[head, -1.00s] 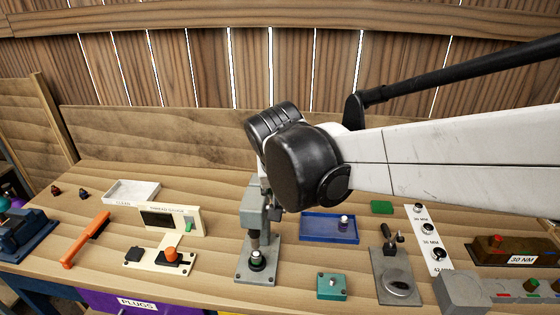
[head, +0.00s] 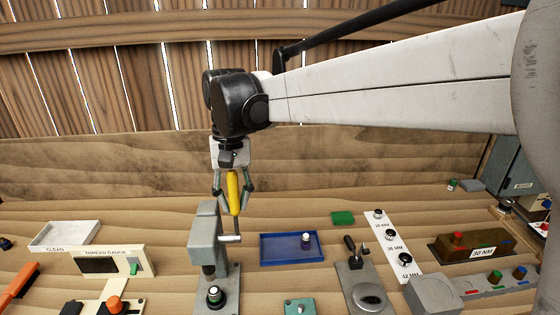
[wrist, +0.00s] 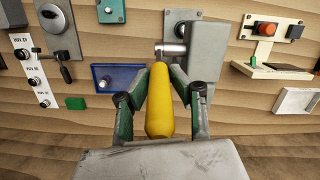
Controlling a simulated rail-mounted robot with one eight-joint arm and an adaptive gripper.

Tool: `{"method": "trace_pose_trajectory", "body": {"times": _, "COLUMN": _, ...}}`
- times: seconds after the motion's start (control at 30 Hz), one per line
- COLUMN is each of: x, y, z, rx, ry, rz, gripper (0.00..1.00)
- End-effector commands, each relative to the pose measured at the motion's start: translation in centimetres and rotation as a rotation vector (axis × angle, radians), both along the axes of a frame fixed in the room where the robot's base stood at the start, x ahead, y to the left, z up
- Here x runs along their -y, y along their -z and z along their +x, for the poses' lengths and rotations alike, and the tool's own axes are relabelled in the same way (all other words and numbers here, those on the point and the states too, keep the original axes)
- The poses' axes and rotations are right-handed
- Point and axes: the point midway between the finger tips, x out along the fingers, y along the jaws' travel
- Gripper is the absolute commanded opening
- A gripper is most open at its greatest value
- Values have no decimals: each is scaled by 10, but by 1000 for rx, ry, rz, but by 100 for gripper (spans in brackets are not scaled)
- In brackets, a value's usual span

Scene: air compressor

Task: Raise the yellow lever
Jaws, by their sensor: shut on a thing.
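The yellow lever (head: 234,193) stands roughly upright beside the grey press (head: 206,238), joined to the metal shaft on the press's right side. My gripper (head: 234,188) is above the bench with its fingers on either side of the lever, shut on it. In the wrist view the yellow lever (wrist: 160,105) runs between the two green-and-grey fingers of my gripper (wrist: 160,80). The grey press (wrist: 205,55) is just beyond. A dark part with a green ring (head: 214,296) sits on the press base.
A blue tray (head: 289,261) holding a small part lies right of the press. A teal block (head: 299,306) and a grey plate fixture (head: 362,289) stand nearer the front. The thread gauge (head: 110,261) and a white tray (head: 65,236) are at left.

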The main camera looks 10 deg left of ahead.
Motion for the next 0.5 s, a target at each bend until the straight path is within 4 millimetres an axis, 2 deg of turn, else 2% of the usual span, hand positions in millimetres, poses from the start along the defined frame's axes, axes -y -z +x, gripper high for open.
{"method": "trace_pose_trajectory", "body": {"times": 0.47, "x": -3, "y": 2, "z": -1, "rx": -10, "ry": -6, "rz": -3, "gripper": 0}}
{"method": "trace_pose_trajectory", "body": {"times": 0.5, "x": -3, "y": 2, "z": -1, "rx": -10, "ry": -6, "rz": -3, "gripper": 24}}
